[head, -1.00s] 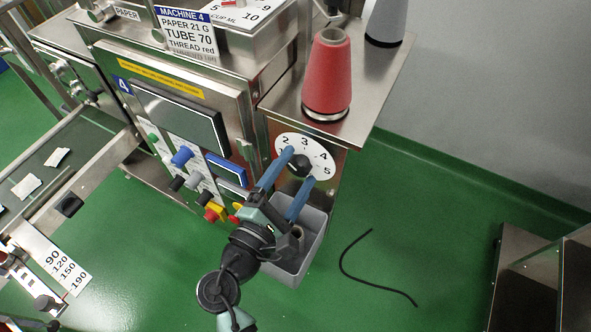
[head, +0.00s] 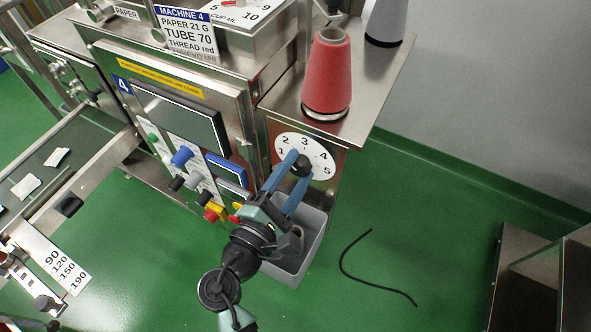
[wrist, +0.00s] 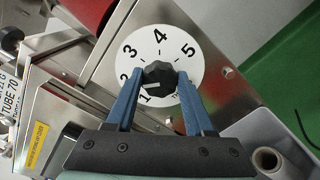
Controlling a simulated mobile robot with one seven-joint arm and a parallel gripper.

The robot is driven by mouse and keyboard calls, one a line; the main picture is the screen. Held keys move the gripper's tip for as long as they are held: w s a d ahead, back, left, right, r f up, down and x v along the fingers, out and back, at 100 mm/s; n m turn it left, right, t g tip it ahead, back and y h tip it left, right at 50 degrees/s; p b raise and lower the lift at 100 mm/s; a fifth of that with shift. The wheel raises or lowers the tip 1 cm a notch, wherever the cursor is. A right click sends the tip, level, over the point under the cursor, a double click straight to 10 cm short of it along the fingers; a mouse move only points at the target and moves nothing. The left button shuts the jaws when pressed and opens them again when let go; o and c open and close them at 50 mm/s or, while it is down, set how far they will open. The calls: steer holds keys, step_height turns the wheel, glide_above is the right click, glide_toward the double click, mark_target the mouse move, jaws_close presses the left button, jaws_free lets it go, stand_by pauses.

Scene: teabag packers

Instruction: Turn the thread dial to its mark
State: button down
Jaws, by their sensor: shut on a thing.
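The thread dial is a white disc (head: 318,158) numbered 1 to 5 on the steel side panel below the red thread cone; it also shows in the wrist view (wrist: 185,52). Its black knob (wrist: 158,74) sits at the disc's centre. My gripper (head: 300,163) has its blue fingers on both sides of the knob, shut on it; in the wrist view the fingertips (wrist: 160,78) touch its left and right sides. A small pale line on the knob seems to point left, toward the low numbers. The fingers cover part of the disc's lower edge.
The red cone (head: 328,75) stands on the shelf above the dial. A grey bin (head: 313,235) hangs just below. Buttons (head: 183,157) are left of the dial. A black cord (head: 355,272) lies on the floor.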

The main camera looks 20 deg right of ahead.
steer(key=shift+f, duration=0.1)
steer(key=m+b, duration=0.4)
steer(key=shift+f+m, duration=0.2)
steer(key=shift+m, duration=0.1)
steer(key=m+b, duration=0.5)
steer(key=shift+f, duration=0.15)
steer(key=m+b, duration=0.6)
steer(key=shift+m, duration=0.3)
steer(key=m+b, duration=0.3)
steer(key=shift+m+b, duration=0.3)
steer(key=shift+b, duration=0.1)
steer(key=shift+c, duration=1.4)
jaws_free()
steer(key=shift+r, duration=0.2)
